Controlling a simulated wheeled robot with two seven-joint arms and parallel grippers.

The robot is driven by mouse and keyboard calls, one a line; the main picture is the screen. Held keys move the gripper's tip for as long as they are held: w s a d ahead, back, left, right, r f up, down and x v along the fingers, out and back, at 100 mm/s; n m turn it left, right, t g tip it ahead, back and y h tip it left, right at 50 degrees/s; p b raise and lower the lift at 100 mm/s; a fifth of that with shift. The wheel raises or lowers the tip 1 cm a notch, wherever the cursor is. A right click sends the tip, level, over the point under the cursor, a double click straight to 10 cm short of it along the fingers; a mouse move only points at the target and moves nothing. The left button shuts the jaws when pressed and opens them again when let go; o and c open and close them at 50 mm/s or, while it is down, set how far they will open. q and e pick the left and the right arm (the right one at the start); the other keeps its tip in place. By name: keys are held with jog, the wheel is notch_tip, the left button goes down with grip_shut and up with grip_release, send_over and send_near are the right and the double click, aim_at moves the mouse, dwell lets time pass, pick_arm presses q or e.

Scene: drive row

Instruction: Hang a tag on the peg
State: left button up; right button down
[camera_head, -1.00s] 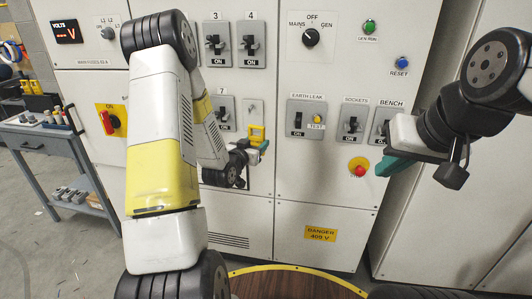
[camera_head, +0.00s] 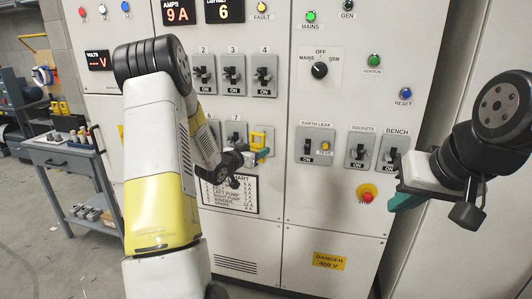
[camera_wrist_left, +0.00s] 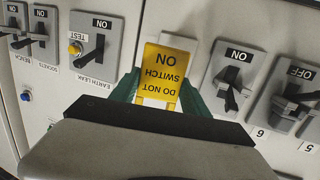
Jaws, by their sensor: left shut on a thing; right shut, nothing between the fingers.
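My left gripper (camera_head: 262,155) is shut on a yellow tag (camera_head: 258,138) in front of the panel, right of switch 7. In the left wrist view the tag (camera_wrist_left: 164,72) appears upside down and reads "DO NOT SWITCH ON". The teal fingers of the left gripper (camera_wrist_left: 160,95) hold it at its sides. A pale plate (camera_wrist_left: 178,42) shows just behind the tag. The peg is not visible, and I cannot tell whether the tag touches it. My right gripper (camera_head: 405,202) is shut and empty, in front of the panel's right side.
Switch 7 (camera_head: 234,132) is close left of the tag; switch 4 (camera_head: 264,75) is above. The earth leak switch (camera_head: 308,146) and red stop button (camera_head: 366,193) are to the right. A chart (camera_head: 230,195) is below. A grey cart (camera_head: 70,160) stands at left.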

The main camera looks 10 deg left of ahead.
pick_arm(q)
jog(key=shift+w+d+f, duration=0.1)
jog(key=shift+w+f, duration=0.15)
jog(key=shift+w, duration=0.8)
jog(key=shift+w+a+f, duration=0.1)
jog(key=shift+w+f, duration=0.15)
jog(key=shift+w, duration=0.85)
jog(key=shift+w+d+f, duration=0.1)
jog(key=shift+w+f, duration=0.15)
jog(key=shift+w, duration=0.8)
jog(key=o, duration=1.4)
